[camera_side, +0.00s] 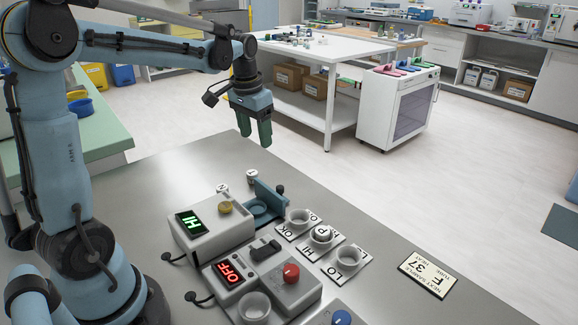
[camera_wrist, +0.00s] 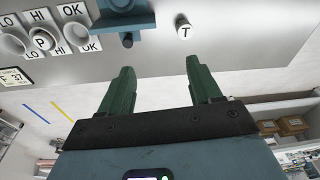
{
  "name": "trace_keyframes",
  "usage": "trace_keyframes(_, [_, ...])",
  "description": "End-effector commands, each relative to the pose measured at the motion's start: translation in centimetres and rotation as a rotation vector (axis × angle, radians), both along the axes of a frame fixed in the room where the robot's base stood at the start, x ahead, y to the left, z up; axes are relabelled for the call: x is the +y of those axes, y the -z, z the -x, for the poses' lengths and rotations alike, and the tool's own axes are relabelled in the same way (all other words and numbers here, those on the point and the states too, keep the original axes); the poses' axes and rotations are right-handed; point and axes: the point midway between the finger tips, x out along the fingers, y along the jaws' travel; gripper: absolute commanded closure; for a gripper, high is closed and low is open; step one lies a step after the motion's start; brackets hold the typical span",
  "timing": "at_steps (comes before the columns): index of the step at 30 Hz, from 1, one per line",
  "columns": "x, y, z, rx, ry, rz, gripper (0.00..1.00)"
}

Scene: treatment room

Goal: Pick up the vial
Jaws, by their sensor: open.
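Another white top marked P (camera_side: 321,234) sits in the middle cup of the card row. My gripper (camera_side: 258,143) is open and empty above the table's far edge, fingers pointing down. In the wrist view its two green fingers (camera_wrist: 160,75) are spread, with the T vial beyond them.
A blue fixture with an upright plate (camera_side: 270,197) stands near the T vial. A box with a green HI display (camera_side: 190,223), one reading OFF (camera_side: 229,272) and cups on lettered cards (camera_side: 348,258) crowd the front. The table's right side is mostly clear, apart from a F 37 card (camera_side: 428,274).

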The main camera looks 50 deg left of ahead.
Motion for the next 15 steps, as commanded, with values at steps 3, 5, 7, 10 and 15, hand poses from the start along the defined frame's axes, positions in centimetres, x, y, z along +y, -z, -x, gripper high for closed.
trace_keyframes(3, [2.8, 1.1, -0.9, 0.060, -0.019, 0.021, 0.37])
trace_keyframes(5, [3.8, 1.6, -1.2, 0.084, -0.024, 0.031, 0.37])
trace_keyframes(7, [4.8, 2.1, -1.3, 0.105, -0.030, 0.040, 0.37])
trace_keyframes(10, [5.5, 2.6, -1.4, 0.124, -0.033, 0.050, 0.37])
trace_keyframes(15, [5.9, 3.8, -1.5, 0.132, -0.034, 0.054, 0.37])
